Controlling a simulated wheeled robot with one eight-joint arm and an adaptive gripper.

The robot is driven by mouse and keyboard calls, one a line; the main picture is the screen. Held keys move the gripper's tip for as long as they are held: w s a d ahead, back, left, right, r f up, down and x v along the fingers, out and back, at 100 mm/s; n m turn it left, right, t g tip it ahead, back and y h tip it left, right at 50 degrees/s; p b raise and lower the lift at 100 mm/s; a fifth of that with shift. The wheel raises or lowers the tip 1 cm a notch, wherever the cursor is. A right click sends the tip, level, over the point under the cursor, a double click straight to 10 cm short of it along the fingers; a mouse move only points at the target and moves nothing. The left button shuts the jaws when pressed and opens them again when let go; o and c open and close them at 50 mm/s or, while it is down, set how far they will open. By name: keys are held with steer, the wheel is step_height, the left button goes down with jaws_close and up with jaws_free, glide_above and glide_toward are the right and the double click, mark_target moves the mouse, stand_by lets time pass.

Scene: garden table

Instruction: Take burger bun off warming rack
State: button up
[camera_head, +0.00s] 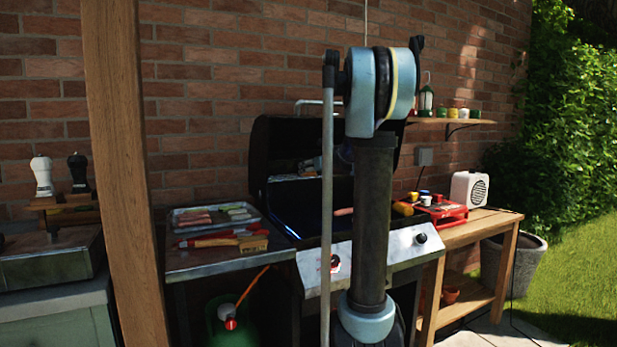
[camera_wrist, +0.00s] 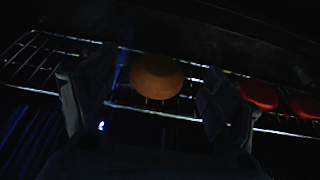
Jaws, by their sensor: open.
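In the wrist view a round orange-brown burger bun (camera_wrist: 156,76) sits on the wire warming rack (camera_wrist: 36,58). My gripper (camera_wrist: 148,95) is open, with one dark finger to the left of the bun and one to the right. The bun lies between and slightly beyond the fingers, and I see gaps at both sides. The picture is dark, so any contact is hard to judge. In the head view my arm reaches into the open black grill (camera_head: 283,200) and hides most of its inside. The gripper and the bun are not visible there.
Two red round things (camera_wrist: 259,94) lie on the rack to the right of my right finger. A tray of food (camera_head: 213,217) and red-handled tools (camera_head: 212,238) are on the left side shelf. A wooden table (camera_head: 484,224) with a red case (camera_head: 443,213) stands at right.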

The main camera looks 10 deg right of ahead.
steer(key=shift+x, duration=1.25)
steer(key=c, duration=0.9)
steer(key=shift+c, duration=0.2)
